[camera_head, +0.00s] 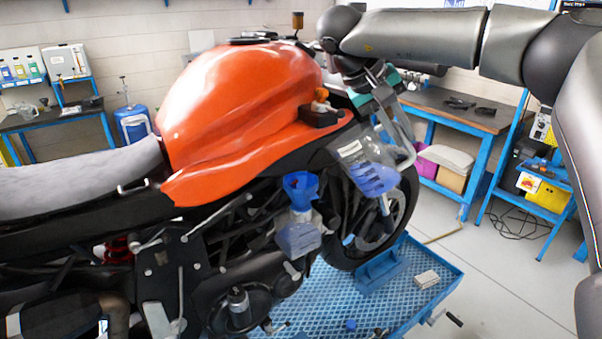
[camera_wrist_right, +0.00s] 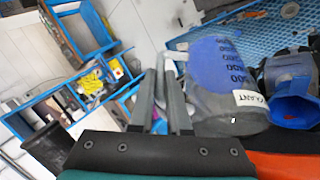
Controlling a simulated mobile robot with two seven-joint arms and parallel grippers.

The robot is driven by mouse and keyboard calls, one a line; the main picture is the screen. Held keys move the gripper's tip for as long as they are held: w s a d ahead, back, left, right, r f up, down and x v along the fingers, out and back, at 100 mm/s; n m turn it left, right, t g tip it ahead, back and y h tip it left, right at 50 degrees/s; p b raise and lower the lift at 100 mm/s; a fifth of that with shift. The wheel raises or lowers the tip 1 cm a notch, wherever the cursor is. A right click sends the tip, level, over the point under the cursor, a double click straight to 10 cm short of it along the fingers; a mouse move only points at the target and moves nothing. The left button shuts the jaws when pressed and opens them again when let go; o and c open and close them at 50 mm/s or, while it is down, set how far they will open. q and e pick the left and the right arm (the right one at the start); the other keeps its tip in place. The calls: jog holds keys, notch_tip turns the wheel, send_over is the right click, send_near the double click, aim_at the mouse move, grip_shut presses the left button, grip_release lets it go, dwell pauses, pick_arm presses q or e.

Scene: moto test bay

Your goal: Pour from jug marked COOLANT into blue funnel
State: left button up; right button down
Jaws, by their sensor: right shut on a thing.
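The clear jug (camera_head: 360,150) holds blue liquid and hangs tilted in front of the motorcycle's front wheel. In the right wrist view the jug (camera_wrist_right: 215,110) shows scale marks and a white label, partly cut off, reading "OLANT". My right gripper (camera_head: 396,100) comes from the upper right and is shut on the jug's handle; its fingers also show in the right wrist view (camera_wrist_right: 170,85). The blue funnel (camera_head: 300,184) stands on the motorcycle's side, left of and slightly below the jug, apart from it. It also shows in the right wrist view (camera_wrist_right: 292,103). No stream of liquid is visible. My left gripper is out of view.
The orange motorcycle (camera_head: 235,95) stands on a blue lift platform (camera_head: 335,305) and fills the left and middle. A translucent container (camera_head: 298,239) sits below the funnel. A workbench (camera_head: 450,107) and a blue rack (camera_head: 510,170) stand behind on the right. Floor is clear at the lower right.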

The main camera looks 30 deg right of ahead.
jog(key=shift+s+d+r, duration=0.15)
jog(key=shift+r, duration=0.2)
jog(key=shift+s+d+t+y, duration=0.3)
jog(key=shift+t+y, duration=0.1)
jog(key=shift+y, duration=0.2)
jog(key=s+d+t+y+b, duration=0.1)
jog(key=t+y, duration=0.1)
jog(key=s+d+m+t+y+b, duration=0.1)
jog(key=t+b, duration=0.1)
jog(key=shift+s+y, duration=0.15)
jog(key=shift+y, duration=0.25)
jog(key=shift+d, duration=0.1)
